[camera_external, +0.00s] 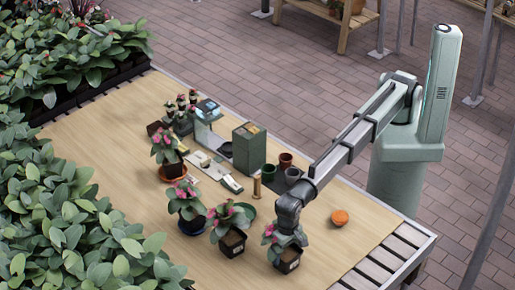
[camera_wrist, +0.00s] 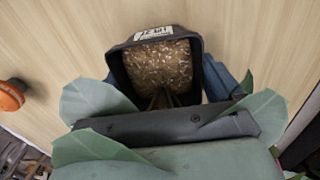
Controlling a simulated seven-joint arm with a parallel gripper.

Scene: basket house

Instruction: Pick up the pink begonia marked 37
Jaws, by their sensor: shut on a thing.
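A potted begonia with pink flowers and green leaves stands at the front right of the bench, its black pot (camera_external: 289,262) below my gripper (camera_external: 284,238). In the wrist view the same black pot (camera_wrist: 196,45) is close up, with brown speckled soil and a white label on its rim, too blurred to read. My gripper (camera_wrist: 165,85) is shut on this pot, with blue-grey finger parts at both sides. Leaves and my gripper hide much of the plant. I cannot tell whether the pot touches the bench.
A second pink begonia (camera_external: 231,240) stands close to the left, with others (camera_external: 187,201) (camera_external: 167,152) further left. Behind are empty pots (camera_external: 292,175) and a green box (camera_external: 249,148). The bench front (camera_external: 207,267) has bare room.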

